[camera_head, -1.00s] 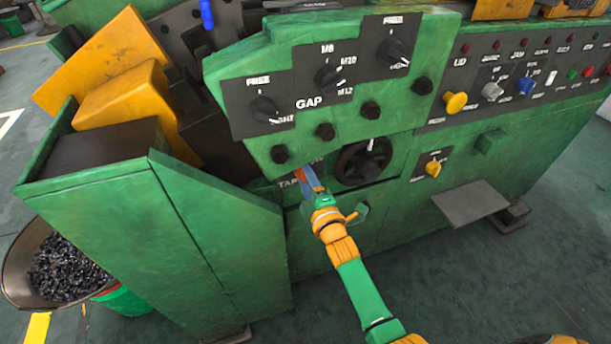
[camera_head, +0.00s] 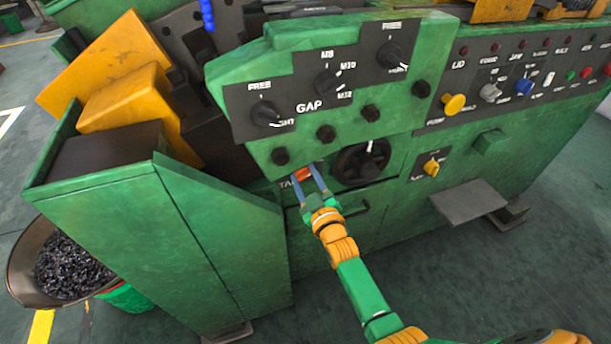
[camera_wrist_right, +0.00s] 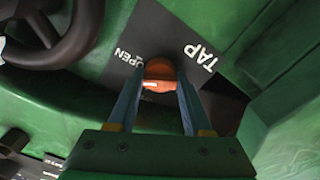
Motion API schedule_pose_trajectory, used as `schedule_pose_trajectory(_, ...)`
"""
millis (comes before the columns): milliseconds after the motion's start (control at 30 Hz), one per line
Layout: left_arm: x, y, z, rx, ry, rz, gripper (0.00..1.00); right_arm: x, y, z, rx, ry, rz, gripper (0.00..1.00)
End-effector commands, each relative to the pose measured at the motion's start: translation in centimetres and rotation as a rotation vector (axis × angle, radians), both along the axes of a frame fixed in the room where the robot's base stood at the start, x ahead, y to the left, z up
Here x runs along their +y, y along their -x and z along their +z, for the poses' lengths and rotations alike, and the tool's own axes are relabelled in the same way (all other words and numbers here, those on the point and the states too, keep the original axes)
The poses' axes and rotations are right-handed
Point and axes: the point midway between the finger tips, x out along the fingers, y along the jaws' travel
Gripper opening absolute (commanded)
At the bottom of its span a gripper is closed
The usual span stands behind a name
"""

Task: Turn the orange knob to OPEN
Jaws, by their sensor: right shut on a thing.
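The orange knob (camera_wrist_right: 158,76) sits on a dark panel (camera_wrist_right: 205,55) lettered TAP and OPEN in the right wrist view. In the head view the orange knob (camera_head: 302,175) shows small, just below the green GAP panel. My right gripper (camera_head: 307,178) has its two blue fingers one on each side of the knob; in the wrist view the right gripper (camera_wrist_right: 157,90) is shut on it. The knob's far side and the panel below the fingers are partly hidden. My left gripper is not in view.
A black handwheel (camera_head: 362,162) is close on the right of the knob. The green overhanging GAP panel (camera_head: 300,138) with black knobs is just above. A green cabinet (camera_head: 170,230) stands close on the left. A grey step (camera_head: 468,202) juts out at right.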

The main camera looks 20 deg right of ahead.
Motion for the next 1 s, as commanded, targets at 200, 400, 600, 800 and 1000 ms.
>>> schedule_pose_trajectory(200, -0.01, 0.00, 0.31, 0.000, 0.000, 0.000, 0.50, 0.03, 0.02, -0.07, 0.010, -0.186, 0.000, 0.00)
schedule_pose_trajectory(400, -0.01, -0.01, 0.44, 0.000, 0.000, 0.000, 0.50, 0.00, 0.02, -0.08, 0.014, -0.326, -0.001, 0.00)
schedule_pose_trajectory(600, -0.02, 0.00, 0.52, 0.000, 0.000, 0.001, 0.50, -0.01, 0.01, -0.06, 0.017, -0.421, 0.000, 0.00)
schedule_pose_trajectory(800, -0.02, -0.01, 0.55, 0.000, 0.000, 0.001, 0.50, 0.00, 0.01, -0.06, 0.018, -0.473, 0.000, 0.00)
schedule_pose_trajectory(1000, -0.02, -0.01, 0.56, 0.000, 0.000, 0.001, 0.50, 0.01, 0.01, -0.05, 0.018, -0.492, 0.000, 0.00)
